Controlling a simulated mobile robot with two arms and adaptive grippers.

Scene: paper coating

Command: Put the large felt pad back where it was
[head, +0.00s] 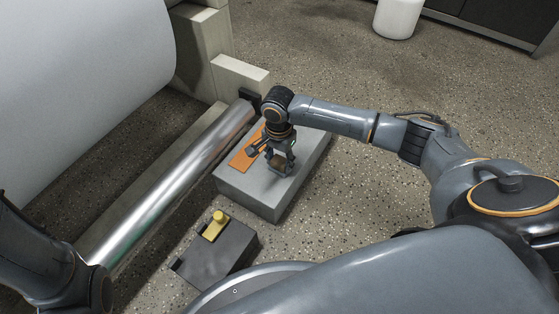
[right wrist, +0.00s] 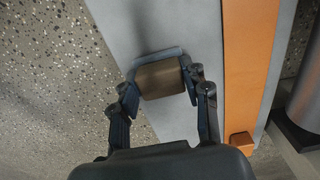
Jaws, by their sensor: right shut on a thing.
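My right gripper (head: 281,166) is over the grey block (head: 254,194), near its right side. It is shut on a short brown piece, the large felt pad by its look (right wrist: 162,80). In the right wrist view the fingers (right wrist: 162,88) hold the pad at its two sides, above the grey top. I cannot tell whether the pad touches that top. In the head view the gripper hides part of the pad. My left arm shows at the lower left, but its gripper is out of view.
A shiny metal roller (head: 165,187) runs alongside. A dark box (head: 215,259) with a yellow piece (head: 215,227) stands in front. Speckled floor is open at right.

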